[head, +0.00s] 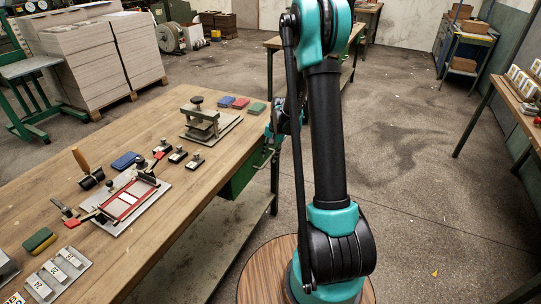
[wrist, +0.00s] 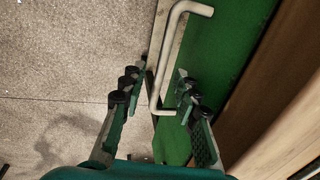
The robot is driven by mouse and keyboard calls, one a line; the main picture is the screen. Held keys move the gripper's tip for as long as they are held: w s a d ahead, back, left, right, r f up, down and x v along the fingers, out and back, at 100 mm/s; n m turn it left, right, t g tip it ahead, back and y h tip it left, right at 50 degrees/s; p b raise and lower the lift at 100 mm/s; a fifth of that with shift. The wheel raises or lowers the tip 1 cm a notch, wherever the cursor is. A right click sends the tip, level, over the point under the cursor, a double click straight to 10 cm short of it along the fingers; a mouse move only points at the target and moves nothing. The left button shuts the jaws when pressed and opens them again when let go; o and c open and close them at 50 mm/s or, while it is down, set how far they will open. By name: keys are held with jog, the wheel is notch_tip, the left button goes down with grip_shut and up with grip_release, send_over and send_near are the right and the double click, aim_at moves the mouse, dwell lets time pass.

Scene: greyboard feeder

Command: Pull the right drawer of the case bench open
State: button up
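The wooden case bench (head: 150,150) stands at the left in the head view. A green drawer (head: 238,176) sits under its right edge. In the wrist view the green drawer front (wrist: 235,35) carries a bent grey metal handle (wrist: 165,60). My gripper (wrist: 160,82) is open, with one finger on each side of the handle's lower part in that view. Gaps show between the fingers and the bar, and I see no grip on it. In the head view my arm hides most of the gripper. I cannot tell whether the drawer is pulled out at all.
The bench top bears a small press (head: 202,122), a red-framed jig (head: 127,199) and several coloured blocks and stamps. A lower shelf (head: 205,250) runs under the bench. Open concrete floor (head: 430,200) lies to the right, with another table (head: 515,105) at the far right.

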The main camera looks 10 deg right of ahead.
jog(key=shift+c, duration=0.5)
grip_shut()
